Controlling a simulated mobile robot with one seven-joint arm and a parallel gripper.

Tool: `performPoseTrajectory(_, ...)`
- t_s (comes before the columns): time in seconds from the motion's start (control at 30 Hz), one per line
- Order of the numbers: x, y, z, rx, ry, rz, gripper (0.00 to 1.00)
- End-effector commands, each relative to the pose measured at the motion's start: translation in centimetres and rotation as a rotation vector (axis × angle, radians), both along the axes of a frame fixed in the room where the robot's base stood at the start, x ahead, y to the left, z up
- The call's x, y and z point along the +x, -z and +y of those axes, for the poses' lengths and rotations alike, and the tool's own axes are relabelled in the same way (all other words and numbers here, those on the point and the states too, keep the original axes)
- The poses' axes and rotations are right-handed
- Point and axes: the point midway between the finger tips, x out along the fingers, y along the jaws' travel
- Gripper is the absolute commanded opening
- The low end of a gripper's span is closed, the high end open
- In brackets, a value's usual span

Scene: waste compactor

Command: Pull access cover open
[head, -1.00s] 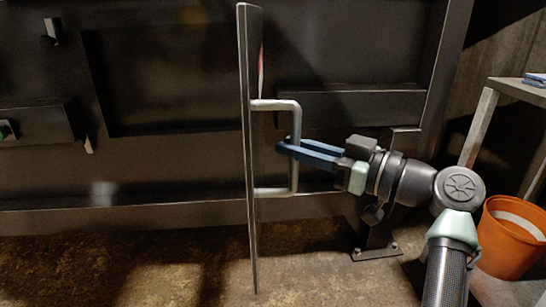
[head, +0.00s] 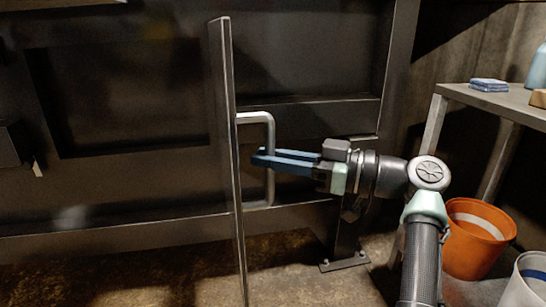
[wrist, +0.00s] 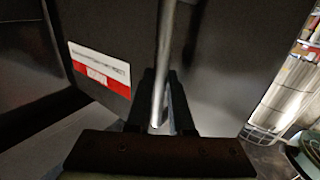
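The access cover (head: 232,150) is a tall, thin dark panel, seen nearly edge-on in the head view, standing out from the front of the dark machine. A grey U-shaped handle (head: 257,116) projects from its right side. My gripper (head: 259,158) reaches in from the right with blue fingers across the handle's upright bar. In the wrist view, the handle bar (wrist: 168,45) runs between the two dark fingers of my gripper (wrist: 161,90), which close around it. The cover's hinge side is not clear in these views.
The machine front (head: 130,110) fills the left and back. A metal foot (head: 345,262) stands on the floor behind my arm. At right are a table (head: 500,98) with a blue cloth (head: 489,85), an orange bucket (head: 476,245) and a white bucket (head: 527,285). A red-and-white label (wrist: 98,65) shows in the wrist view.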

Motion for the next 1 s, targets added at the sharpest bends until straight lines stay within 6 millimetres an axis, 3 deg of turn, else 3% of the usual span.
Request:
performPoseTrajectory(0.03,0.4,-0.1,0.3,0.0,0.01,0.0,0.23)
performPoseTrajectory(0.2,0.3,-0.1,0.2,0.001,0.009,0.0,0.5)
performPoseTrajectory(0.57,0.0,-0.2,-0.6,0.003,0.011,0.0,0.5)
performPoseTrajectory(1.0,-3.5,-0.5,-8.5,0.004,0.012,0.002,0.5)
